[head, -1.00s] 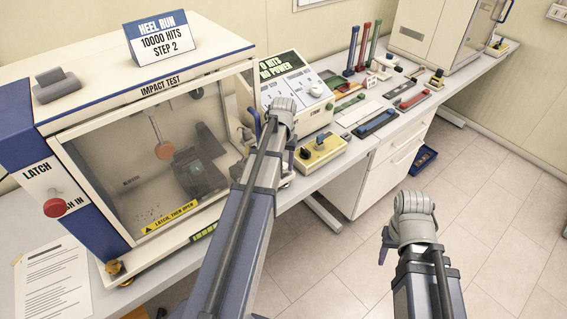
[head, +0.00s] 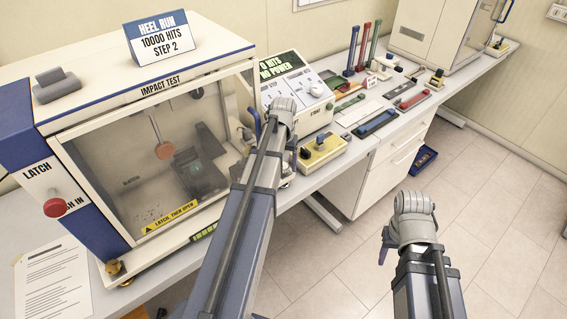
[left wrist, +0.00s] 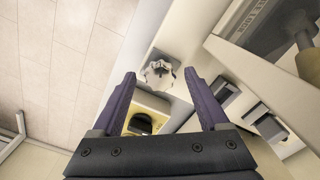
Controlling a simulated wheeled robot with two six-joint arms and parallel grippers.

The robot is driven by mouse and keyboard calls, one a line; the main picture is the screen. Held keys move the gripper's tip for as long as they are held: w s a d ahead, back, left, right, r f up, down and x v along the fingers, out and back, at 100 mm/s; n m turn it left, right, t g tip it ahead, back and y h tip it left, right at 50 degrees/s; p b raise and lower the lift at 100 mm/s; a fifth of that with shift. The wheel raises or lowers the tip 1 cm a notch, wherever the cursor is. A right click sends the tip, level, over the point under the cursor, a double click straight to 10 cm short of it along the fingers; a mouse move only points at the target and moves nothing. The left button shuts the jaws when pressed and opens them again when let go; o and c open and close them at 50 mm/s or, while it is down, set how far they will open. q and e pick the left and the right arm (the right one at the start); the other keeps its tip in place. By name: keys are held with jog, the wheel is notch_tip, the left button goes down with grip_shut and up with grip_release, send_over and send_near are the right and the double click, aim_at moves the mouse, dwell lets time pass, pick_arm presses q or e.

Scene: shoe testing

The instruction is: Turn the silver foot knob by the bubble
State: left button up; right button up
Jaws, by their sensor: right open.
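The silver foot knob (left wrist: 159,73), lobed and pale metal, shows in the left wrist view beside the machine's lower edge. My left gripper (left wrist: 160,76) is open, with its two purple fingers on either side of the knob in the picture; I cannot tell whether they touch it. In the head view my left arm and wrist (head: 280,112) cover most of that spot. The bubble cannot be made out. My right gripper (head: 384,247) is open, away from the bench over the floor, mostly hidden behind its wrist.
A yellow-topped box with a black knob (head: 321,148) stands close to the right of my left wrist. The impact test cabinet (head: 150,93) stands left, with a brass foot (head: 115,268) at its front corner. Coloured strips (head: 376,123) lie on the bench farther right.

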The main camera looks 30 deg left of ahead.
pick_arm(q)
jog(key=shift+r, duration=0.15)
notch_tip(320, 180, up, 8)
jog(key=p, duration=0.8)
jog(key=shift+f, duration=0.2)
